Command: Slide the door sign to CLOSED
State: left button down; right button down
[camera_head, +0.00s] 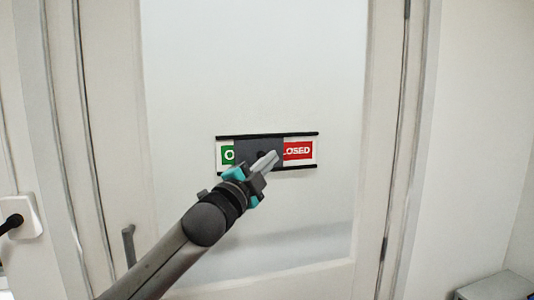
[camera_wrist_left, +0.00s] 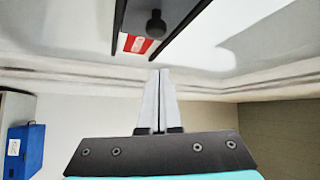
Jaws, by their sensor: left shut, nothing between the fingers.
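The door sign (camera_head: 300,152) is on the pale door in the head view, between two black rails. A green part with "O" (camera_head: 227,155) shows at its left and a red part reading "LOSED" at its right. A dark grey slider (camera_head: 245,147) covers the middle. Its dark knob (camera_head: 261,154) is partly hidden by my left gripper (camera_head: 272,157), which is shut and empty in front of the slider. In the left wrist view the round knob (camera_wrist_left: 156,24) stands beyond the closed fingertips (camera_wrist_left: 160,72), seemingly apart from them. My right gripper is not in view.
A grey door handle (camera_head: 128,243) is at the door's lower left, and a black handle (camera_head: 12,224) on a white plate is at the far left. A grey-topped surface (camera_head: 490,288) is at bottom right. A blue box (camera_wrist_left: 25,150) shows in the left wrist view.

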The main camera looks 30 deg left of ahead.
aim_at(281, 148)
pick_arm(q)
jog(key=p+x, duration=0.1)
jog(key=x, duration=0.5)
jog(key=shift+w+p, duration=0.1)
jog(key=shift+p, duration=0.3)
jog(key=shift+s+a+f, duration=0.45)
jog(key=shift+s+a, duration=0.1)
jog(key=shift+a, duration=0.1)
jog(key=shift+s+a+f, duration=0.45)
jog(key=shift+s+a, duration=0.15)
jog(key=shift+a, duration=0.1)
jog(key=shift+s, duration=0.1)
